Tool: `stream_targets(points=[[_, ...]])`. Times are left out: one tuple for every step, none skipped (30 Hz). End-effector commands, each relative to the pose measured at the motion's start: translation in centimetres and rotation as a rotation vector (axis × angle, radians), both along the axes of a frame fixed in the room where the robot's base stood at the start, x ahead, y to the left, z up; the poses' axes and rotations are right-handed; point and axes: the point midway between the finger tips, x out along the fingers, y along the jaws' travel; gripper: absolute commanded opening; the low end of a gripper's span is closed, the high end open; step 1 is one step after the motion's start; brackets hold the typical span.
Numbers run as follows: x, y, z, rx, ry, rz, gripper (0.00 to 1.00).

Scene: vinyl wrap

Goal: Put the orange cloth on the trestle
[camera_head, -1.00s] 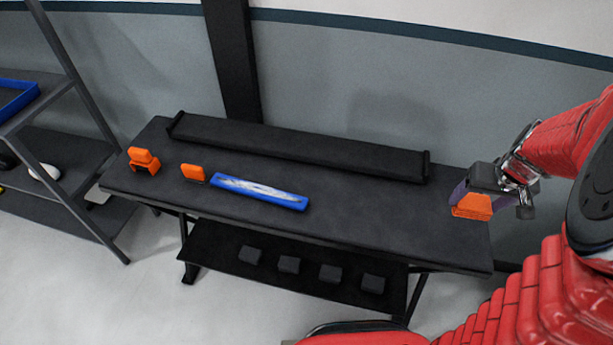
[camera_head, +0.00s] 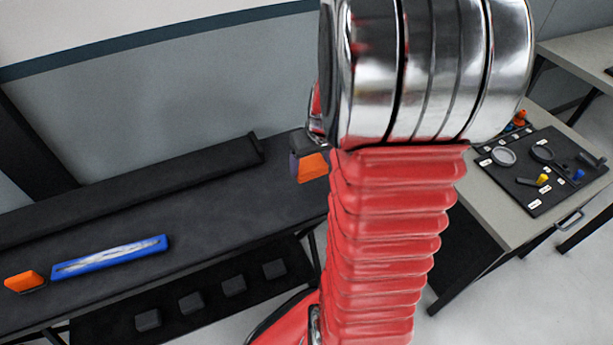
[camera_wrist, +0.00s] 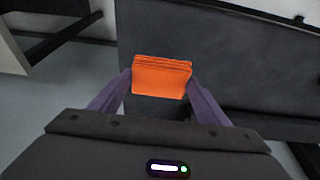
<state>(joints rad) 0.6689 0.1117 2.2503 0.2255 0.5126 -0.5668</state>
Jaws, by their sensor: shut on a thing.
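The orange cloth (camera_wrist: 161,78) is a folded, layered block. My gripper (camera_wrist: 160,88) is shut on it, with a purple finger at each side. In the head view the cloth (camera_head: 313,167) shows at the right end of the long dark table (camera_head: 215,203), which looks like the trestle. My red arm hides part of the cloth and that table end. In the wrist view the dark top (camera_wrist: 235,75) lies behind the cloth, with its edge close by. I cannot tell how high above it the cloth is.
A blue tray (camera_head: 110,257) and an orange item (camera_head: 24,281) lie on the dark table. A long black bar (camera_head: 140,190) runs along its back. Several dark blocks (camera_head: 191,303) sit on the lower shelf. At right, a grey table (camera_head: 500,205) bears a tool mat (camera_head: 535,195).

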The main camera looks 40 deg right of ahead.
Motion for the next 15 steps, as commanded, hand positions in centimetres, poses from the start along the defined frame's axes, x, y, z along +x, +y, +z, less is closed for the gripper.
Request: stream_targets(points=[[-0.1,0.1,-1.0,0.003,0.003,0.0,0.49],[-0.1,0.1,-1.5,0.003,0.003,0.0,0.49],[-0.1,0.0,-2.0,0.002,0.003,-0.001,0.49],[0.0,0.0,-2.3,0.002,0.002,-0.001,0.49],[0.0,0.0,-2.6,0.001,0.002,0.0,0.49],[0.0,0.0,-2.8,0.001,0.001,0.0,0.49],[0.0,0.0,-2.9,0.0,0.0,0.0,0.49],[0.0,0.0,-2.9,0.0,-0.001,0.0,0.49],[0.0,0.0,-2.9,0.0,-0.001,0.0,0.49],[0.0,0.0,-2.9,0.0,-0.001,0.0,0.49],[0.0,0.0,-2.9,0.0,-0.001,0.0,0.49],[0.0,0.0,-2.9,0.0,-0.001,0.0,0.49],[0.0,0.0,-2.9,0.0,-0.001,0.0,0.49],[0.0,0.0,-2.9,0.0,-0.001,0.0,0.49],[0.0,0.0,-2.9,0.0,-0.001,-0.001,0.49]])
